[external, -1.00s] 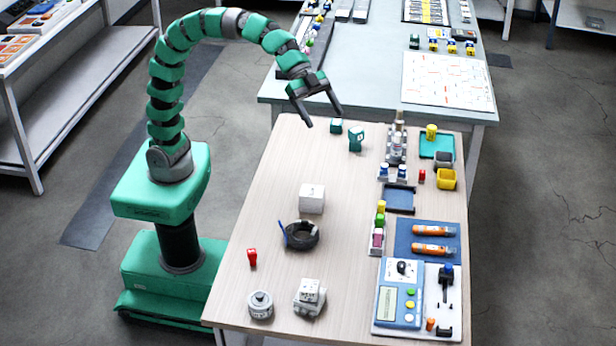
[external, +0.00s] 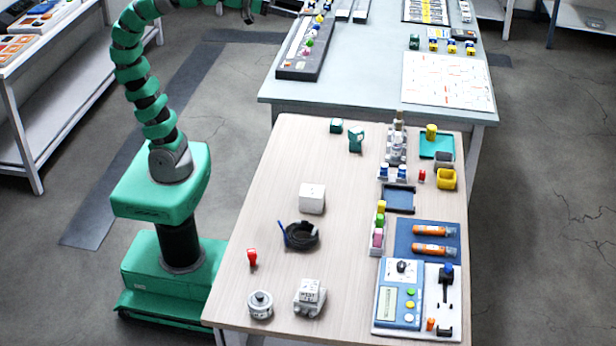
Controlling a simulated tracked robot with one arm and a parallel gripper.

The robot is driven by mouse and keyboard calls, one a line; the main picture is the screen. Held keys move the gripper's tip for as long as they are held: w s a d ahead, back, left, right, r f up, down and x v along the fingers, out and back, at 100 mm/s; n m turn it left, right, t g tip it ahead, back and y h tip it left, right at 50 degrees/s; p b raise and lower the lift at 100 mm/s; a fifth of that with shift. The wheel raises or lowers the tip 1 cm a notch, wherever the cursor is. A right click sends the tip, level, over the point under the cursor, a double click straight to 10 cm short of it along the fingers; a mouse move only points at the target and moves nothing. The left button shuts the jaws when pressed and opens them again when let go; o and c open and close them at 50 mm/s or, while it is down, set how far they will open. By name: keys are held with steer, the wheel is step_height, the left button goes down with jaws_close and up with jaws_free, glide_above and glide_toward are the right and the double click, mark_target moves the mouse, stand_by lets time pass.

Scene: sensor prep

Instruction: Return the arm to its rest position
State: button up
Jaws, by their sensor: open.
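My green segmented arm (external: 143,75) rises from its base at the left of the table and bends to the right along the top edge of the external view. My gripper (external: 287,9) is at that top edge, partly cut off by the frame. What shows of it is dark, open and with nothing seen in it. It is high up, away from the objects on the wooden table (external: 262,200).
The wooden table holds a white cube (external: 312,198), a black cable coil (external: 301,236), a red piece (external: 252,257), a blue meter (external: 400,293) and a blue tray with orange tubes (external: 432,240). A pale table (external: 340,92) stands behind. A shelf (external: 75,75) is at the left.

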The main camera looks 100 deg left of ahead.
step_height(320, 180, up, 8)
steer(key=p, duration=0.8)
stand_by(0.5)
